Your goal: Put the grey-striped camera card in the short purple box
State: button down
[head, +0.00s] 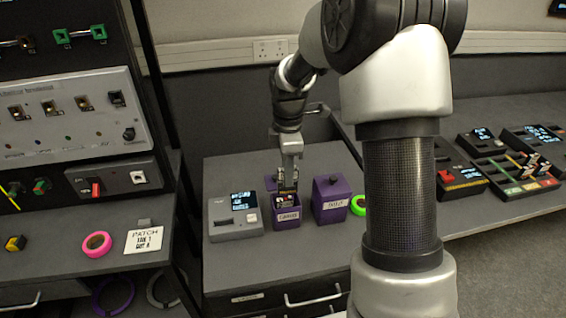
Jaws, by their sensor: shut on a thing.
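My gripper (289,183) points down above the short purple box (287,222) on the middle bench. It is shut on a small dark card (288,189) with a yellowish edge. The card is at the box's mouth; its stripe colour is too small to tell, and I cannot tell whether it touches the box. The box is open, has a white label, and small coloured items show inside. A purple piece (271,184), perhaps its lid, is behind it. A taller purple box (331,200) with a knobbed lid stands to the right.
A grey card reader (236,217) with a lit screen stands left of the short box. A green tape ring (358,204) lies right of the tall box, partly behind my arm. A pink tape ring (97,244) and sign (143,240) are on the left bench. Several devices fill the right bench.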

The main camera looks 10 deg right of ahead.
aim_at(287, 191)
jog(key=shift+w+r+n, duration=0.3)
jog(key=shift+w+n, duration=0.05)
jog(key=shift+n, duration=0.05)
jog(key=shift+s+f+b, duration=0.15)
jog(key=shift+f+b, duration=0.75)
jog(key=shift+a+f+b, duration=0.1)
jog(key=shift+f+b, duration=0.9)
jog(key=shift+f, duration=0.4)
jog(key=shift+f, duration=0.35)
jog(key=shift+f+b, duration=0.8)
jog(key=shift+f, duration=0.4)
jog(key=shift+f, duration=0.1)
jog(key=shift+f+b, duration=0.35)
jog(key=shift+f, duration=0.2)
jog(key=c, duration=1.7)
grip_release()
